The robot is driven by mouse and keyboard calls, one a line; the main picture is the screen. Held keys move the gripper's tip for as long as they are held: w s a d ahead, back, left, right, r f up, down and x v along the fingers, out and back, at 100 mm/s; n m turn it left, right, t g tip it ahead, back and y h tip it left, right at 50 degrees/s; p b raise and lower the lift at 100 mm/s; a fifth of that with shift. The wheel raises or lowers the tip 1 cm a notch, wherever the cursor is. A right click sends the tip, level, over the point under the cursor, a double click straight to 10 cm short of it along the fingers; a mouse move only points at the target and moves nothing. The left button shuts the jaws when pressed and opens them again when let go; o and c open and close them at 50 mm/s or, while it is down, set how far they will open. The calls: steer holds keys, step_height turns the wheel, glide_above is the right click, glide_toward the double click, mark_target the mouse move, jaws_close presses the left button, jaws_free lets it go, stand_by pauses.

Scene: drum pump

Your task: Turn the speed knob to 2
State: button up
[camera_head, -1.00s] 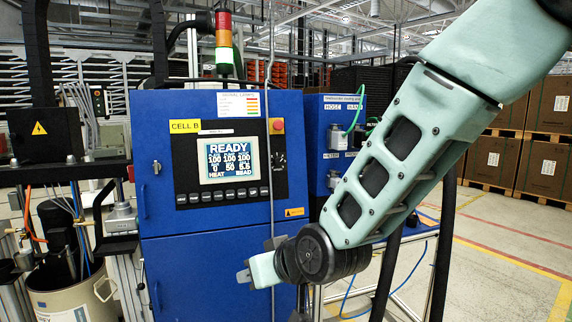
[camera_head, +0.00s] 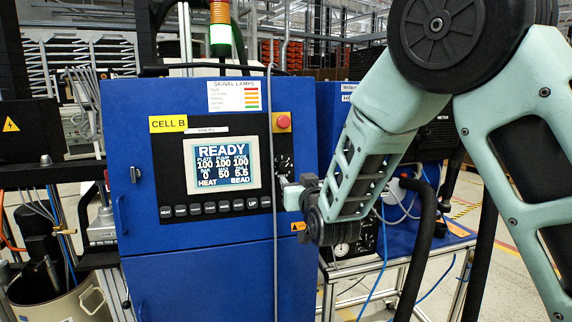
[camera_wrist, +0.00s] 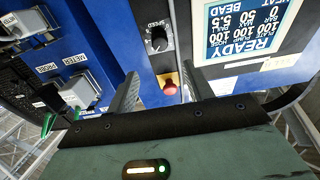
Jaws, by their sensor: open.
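The speed knob (camera_wrist: 158,40) is a black knob on a black dial plate with white scale marks, labelled SPEED. In the wrist view, which is upside down, it sits beyond my fingers, near the top middle. In the head view the dial (camera_head: 284,164) shows at the right edge of the blue cabinet's panel. The number it points to is too small to read. My gripper (camera_wrist: 162,92) is open and empty, its two fingers apart in front of the panel. In the head view my gripper (camera_head: 292,193) is just below the dial, apart from the knob as far as I see.
A red push button (camera_head: 282,122) is above the knob; in the wrist view it (camera_wrist: 168,84) shows between my fingers. The screen (camera_head: 222,165) reads READY. A grey cable (camera_head: 271,90) hangs down the cabinet front. Connector boxes marked METER and PROBE (camera_wrist: 62,90) are beside it.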

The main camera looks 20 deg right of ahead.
mark_target(285, 167)
steer(key=w+p, duration=0.3)
steer(key=w, duration=0.9)
steer(key=shift+w+p, duration=0.1)
steer(key=shift+p, duration=0.3)
steer(key=c, duration=0.9)
